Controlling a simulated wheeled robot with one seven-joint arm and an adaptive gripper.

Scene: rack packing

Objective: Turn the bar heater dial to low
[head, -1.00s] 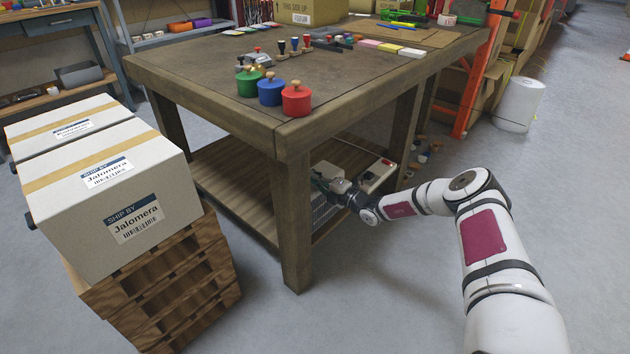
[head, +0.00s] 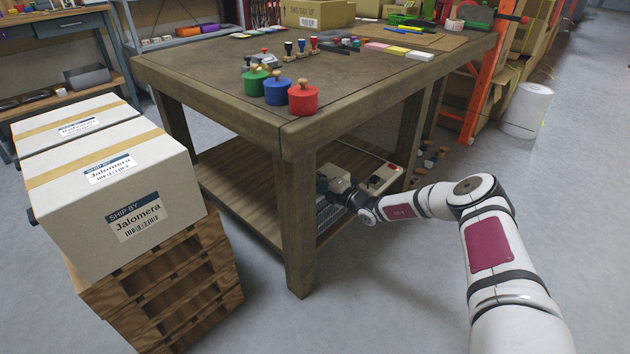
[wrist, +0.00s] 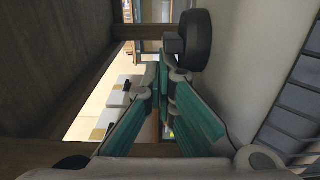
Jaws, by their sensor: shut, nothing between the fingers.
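The bar heater (head: 328,217) stands on the lower shelf of the workbench, mostly hidden behind a bench leg and my arm. In the wrist view its pale body (wrist: 240,75) fills the right side, with a dark slatted grille at the far right. The round black dial (wrist: 196,40) sticks out from the pale face. My gripper (wrist: 168,48) is shut and empty, its teal fingers together. Its tips are right beside the dial on its left; I cannot tell whether they touch it. The dial's setting marks are not readable. In the head view my gripper (head: 328,181) is small and partly hidden.
The workbench top (head: 215,88) and its front leg (head: 298,235) frame the space around my arm. A box with a red switch (head: 386,178) sits on the lower shelf right of the heater. Cartons (head: 160,185) on a wooden pallet (head: 165,285) stand left.

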